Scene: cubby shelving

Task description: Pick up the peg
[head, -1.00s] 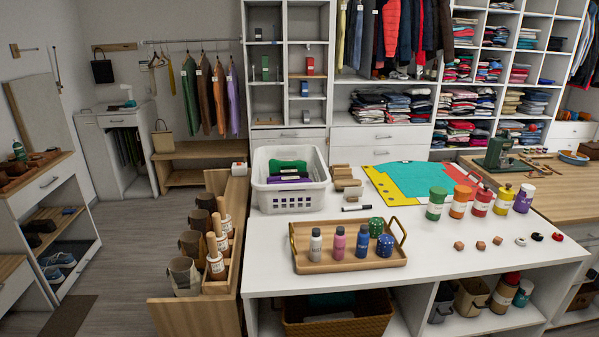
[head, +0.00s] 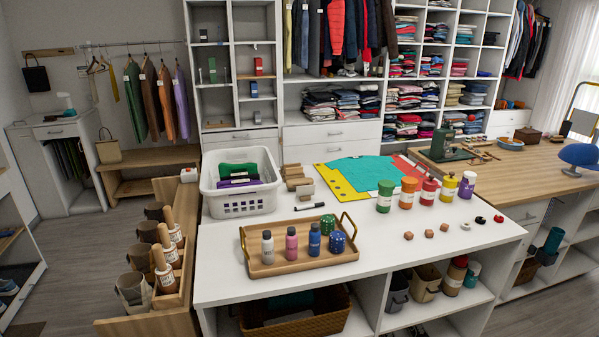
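Several upright wooden peg-like pieces with white labelled lower parts stand in a wooden rack at the left of the head view. The nearest peg-like piece (head: 160,262) is at the front, with another (head: 167,236) behind it. The labels are too small to read. They stand in a row beside dark and grey cups or pouches. I cannot tell which one is the task's peg. Neither of my grippers is in view.
The white table (head: 400,260) bears a wooden tray (head: 290,266) with bottles, a white basket (head: 240,206), and several paint-like jars. A grey pouch (head: 132,293) stands left of the nearest peg-like piece.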

